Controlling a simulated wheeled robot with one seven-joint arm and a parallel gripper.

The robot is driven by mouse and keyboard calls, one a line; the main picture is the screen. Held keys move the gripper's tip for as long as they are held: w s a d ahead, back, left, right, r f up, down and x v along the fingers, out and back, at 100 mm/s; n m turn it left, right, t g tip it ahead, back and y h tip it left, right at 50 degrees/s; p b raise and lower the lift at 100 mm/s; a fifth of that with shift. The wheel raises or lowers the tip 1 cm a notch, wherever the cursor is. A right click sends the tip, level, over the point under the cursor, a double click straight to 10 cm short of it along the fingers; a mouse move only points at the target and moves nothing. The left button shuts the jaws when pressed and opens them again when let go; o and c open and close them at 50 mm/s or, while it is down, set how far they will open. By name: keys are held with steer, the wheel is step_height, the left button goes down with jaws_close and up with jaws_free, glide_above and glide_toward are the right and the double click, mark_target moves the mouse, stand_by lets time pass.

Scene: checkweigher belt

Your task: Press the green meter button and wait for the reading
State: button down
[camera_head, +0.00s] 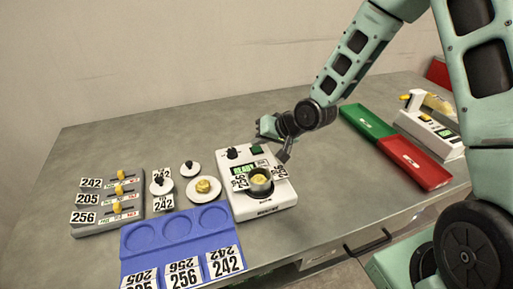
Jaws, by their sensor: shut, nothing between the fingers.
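The white meter (275,204) stands on the table at the centre. It has a lit green display (245,173), a black knob (232,153) and a green button (257,149) at its back edge. A metal cup (261,189) with a yellow piece in it sits on the meter, with number cards beside it; the digits on the display are too small to read surely. My gripper (283,157) is shut and empty, pointing down just right of the green button. I cannot tell whether it touches the meter.
A blue tray (150,238) with three round recesses and number cards lies at front left. Green (367,121) and red (440,180) trays and another device (445,150) are at right.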

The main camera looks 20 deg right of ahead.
mark_target(260, 149)
steer(key=shift+f+b, duration=0.3)
steer(key=shift+f, duration=0.15)
stand_by(0.5)
steer(key=shift+r, duration=0.1)
steer(key=shift+r+p, duration=0.8)
steer(key=shift+p, duration=0.05)
steer(key=shift+r, duration=0.1)
step_height(260, 149, up, 5)
steer(key=p, duration=0.4)
steer(key=shift+p, duration=0.35)
stand_by(0.3)
